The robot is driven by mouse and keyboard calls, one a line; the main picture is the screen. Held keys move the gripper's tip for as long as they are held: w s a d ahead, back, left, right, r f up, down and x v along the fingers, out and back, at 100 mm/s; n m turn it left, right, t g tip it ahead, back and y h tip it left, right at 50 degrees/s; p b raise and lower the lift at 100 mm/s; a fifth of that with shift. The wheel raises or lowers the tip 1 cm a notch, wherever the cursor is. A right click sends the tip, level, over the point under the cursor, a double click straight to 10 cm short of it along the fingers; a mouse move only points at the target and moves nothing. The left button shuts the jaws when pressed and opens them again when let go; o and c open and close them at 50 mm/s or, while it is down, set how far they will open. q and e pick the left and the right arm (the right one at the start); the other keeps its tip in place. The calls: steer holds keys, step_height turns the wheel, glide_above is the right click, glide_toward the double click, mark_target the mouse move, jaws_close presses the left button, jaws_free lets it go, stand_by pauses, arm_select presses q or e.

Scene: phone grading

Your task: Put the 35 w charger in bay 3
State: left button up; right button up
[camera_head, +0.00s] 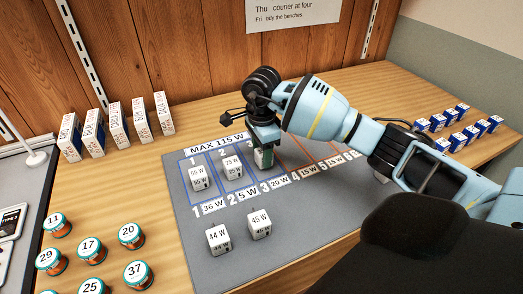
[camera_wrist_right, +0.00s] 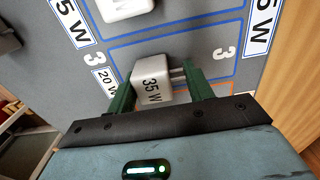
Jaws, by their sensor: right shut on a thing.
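The white 35 W charger (camera_wrist_right: 152,80) is between the two green fingers of my right gripper (camera_wrist_right: 160,95), which is shut on it. In the head view my right gripper (camera_head: 264,155) points down at bay 3 of the grey mat (camera_head: 190,236) and hides most of that bay and the charger. In the wrist view the charger is over the blue-outlined bay 3 (camera_wrist_right: 125,62), near its edge by the 20 W label. I cannot tell whether it touches the mat. My left gripper is not in view.
A 55 W charger (camera_head: 198,177) stands in bay 1 and a 25 W charger (camera_head: 232,167) in bay 2. The 44 W charger (camera_head: 218,239) and 45 W charger (camera_head: 259,223) stand on the mat in front. Green-topped reels (camera_head: 90,249), upright boxes (camera_head: 116,122) and small blue boxes (camera_head: 460,128) lie outside it.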

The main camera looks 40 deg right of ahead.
steer(key=shift+f, duration=0.15)
steer(key=o, duration=1)
step_height(320, 180, up, 12)
steer(key=shift+r, duration=0.15)
